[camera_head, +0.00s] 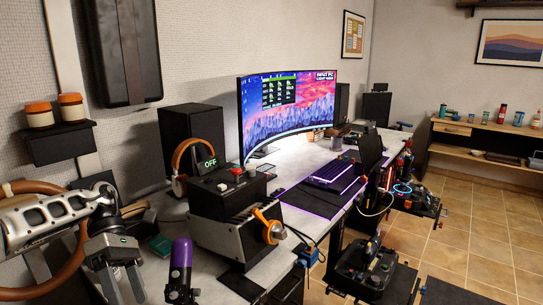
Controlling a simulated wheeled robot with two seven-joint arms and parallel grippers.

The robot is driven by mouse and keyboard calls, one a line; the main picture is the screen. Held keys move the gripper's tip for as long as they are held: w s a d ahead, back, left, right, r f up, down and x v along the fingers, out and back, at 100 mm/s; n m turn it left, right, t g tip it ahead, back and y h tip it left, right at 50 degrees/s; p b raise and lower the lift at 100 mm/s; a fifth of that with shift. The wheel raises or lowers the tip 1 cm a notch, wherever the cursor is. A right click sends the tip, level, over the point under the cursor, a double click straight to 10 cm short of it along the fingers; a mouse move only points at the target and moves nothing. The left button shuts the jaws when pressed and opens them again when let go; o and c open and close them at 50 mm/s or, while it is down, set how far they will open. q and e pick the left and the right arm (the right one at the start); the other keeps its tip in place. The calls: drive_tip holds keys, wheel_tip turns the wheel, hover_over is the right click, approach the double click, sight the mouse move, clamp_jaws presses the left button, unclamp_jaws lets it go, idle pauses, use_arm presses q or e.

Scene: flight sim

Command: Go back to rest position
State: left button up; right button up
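My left gripper (122,285) is at the lower left, at the end of my white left arm (45,218). It hangs pointing down, with its two fingers apart and nothing seen between them. It appears in front of the near left end of the grey desk (295,160). The fingertips are close to the bottom edge of the picture. My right gripper is not in view.
A purple-topped dark cylinder (181,262) stands right of the gripper. A curved monitor (290,110) stands on the desk. Flight controls (365,268) are at lower right; tiled floor (470,225) lies beyond.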

use_arm(q)
drive_tip(key=s+d+f+n+t+h, duration=0.25)
drive_tip(key=d+n+t+h, duration=0.55)
drive_tip(key=d, duration=0.8)
drive_tip(key=s+d+f+n+t+h, duration=0.2)
drive_tip(key=d+f+n+t+h, duration=0.25)
drive_tip(key=d+n, duration=0.85)
drive_tip(key=s+a+f+n+t+y, duration=0.2)
drive_tip(key=s+a+f+n+y, duration=0.3)
drive_tip(key=n, duration=0.8)
drive_tip(key=s+a+f+n+t+y, duration=0.2)
drive_tip(key=s+a+f+n+y, duration=0.4)
drive_tip(key=n, duration=0.8)
drive_tip(key=a+f+y, duration=0.3)
drive_tip(key=f+y, duration=0.1)
drive_tip(key=y, duration=0.1)
drive_tip(key=shift+a+f+n, duration=0.25)
drive_tip(key=shift+f+n, duration=0.05)
